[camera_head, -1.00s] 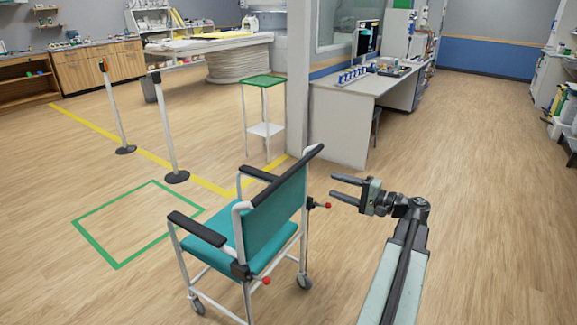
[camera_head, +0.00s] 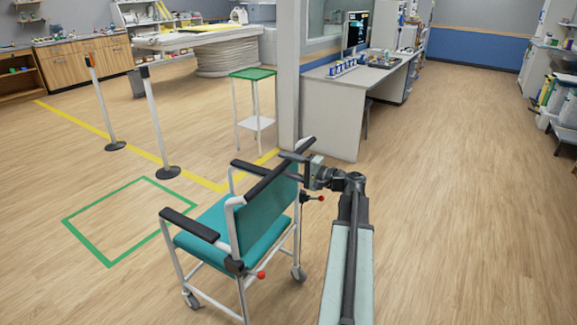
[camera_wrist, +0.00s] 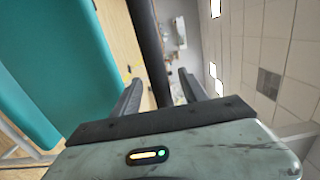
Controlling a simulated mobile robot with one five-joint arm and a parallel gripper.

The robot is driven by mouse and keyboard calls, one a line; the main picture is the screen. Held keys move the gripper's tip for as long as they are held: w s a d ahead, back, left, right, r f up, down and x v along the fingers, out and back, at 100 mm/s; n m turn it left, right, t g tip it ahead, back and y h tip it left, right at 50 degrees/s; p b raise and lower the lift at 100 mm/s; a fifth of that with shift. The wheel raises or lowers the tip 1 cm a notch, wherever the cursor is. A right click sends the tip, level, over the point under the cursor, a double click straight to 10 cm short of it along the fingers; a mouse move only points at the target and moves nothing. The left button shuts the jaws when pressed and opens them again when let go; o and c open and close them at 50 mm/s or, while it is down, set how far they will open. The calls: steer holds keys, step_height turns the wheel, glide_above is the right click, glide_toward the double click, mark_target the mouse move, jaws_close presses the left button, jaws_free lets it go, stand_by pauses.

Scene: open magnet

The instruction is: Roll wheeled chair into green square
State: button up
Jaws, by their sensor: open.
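The wheeled chair (camera_head: 262,222) has a teal seat and back, a white frame, black armrests and small casters. It stands on the wood floor right of the green square (camera_head: 109,262), which is a taped outline with an empty middle. My gripper (camera_head: 292,158) is at the chair's upper back, by the right end of the black top bar. In the wrist view my gripper (camera_wrist: 160,92) has its fingers apart, with the black bar (camera_wrist: 148,45) running between them and the teal back (camera_wrist: 50,75) to the left. I cannot tell whether the fingers touch the bar.
Two white posts (camera_head: 158,125) with black bases stand behind the green square, near a yellow floor line (camera_head: 75,119). A green-topped stand (camera_head: 253,74) and a desk (camera_head: 340,110) are beyond the chair. Floor between chair and square is clear.

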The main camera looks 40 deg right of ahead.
steer(key=shift+w+a, duration=0.1)
steer(key=shift+w, duration=0.25)
jaws_close()
stand_by(1.2)
